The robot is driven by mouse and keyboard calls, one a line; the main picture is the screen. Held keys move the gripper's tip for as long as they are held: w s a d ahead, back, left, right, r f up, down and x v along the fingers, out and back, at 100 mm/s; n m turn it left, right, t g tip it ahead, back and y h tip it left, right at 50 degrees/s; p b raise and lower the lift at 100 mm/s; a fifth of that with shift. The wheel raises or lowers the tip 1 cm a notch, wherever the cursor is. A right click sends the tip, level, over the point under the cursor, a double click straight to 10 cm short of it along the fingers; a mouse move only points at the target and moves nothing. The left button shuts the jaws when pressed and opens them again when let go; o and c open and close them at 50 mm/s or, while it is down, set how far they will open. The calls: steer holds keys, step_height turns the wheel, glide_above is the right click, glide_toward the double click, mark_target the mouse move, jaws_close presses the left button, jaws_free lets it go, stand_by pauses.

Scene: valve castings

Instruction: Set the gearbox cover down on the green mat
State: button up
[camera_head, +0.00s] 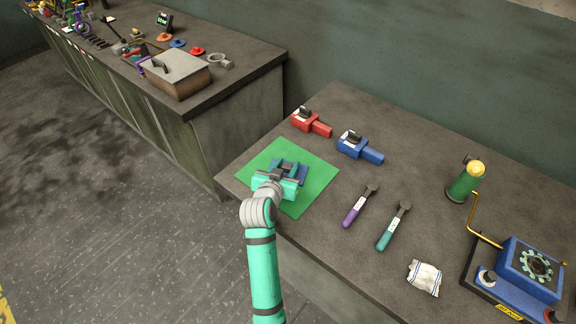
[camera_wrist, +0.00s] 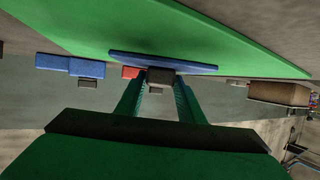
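The gearbox cover (camera_wrist: 195,65) is a flat blue plate with a grey raised block, seen edge-on in the wrist view. My gripper (camera_wrist: 161,82) has its two fingers on either side of that grey block and is shut on it. In the head view my gripper (camera_head: 276,180) is over the green mat (camera_head: 310,194), and part of the blue cover (camera_head: 302,174) shows beside it, partly hidden by the gripper. The cover is level, at or just above the mat (camera_wrist: 80,28); I cannot tell whether they touch.
Red (camera_head: 307,122) and blue (camera_head: 354,146) valve-like tools lie behind the mat. Purple (camera_head: 356,208) and teal (camera_head: 392,228) handled tools, a cloth (camera_head: 424,278) and an open blue gearbox (camera_head: 530,268) are to the right.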

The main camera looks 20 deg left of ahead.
steer(key=o, duration=0.3)
steer(key=shift+a, duration=0.1)
steer(key=shift+s, duration=0.1)
steer(key=shift+s, duration=0.1)
steer(key=v, duration=1)
steer(key=shift+s+r, duration=0.2)
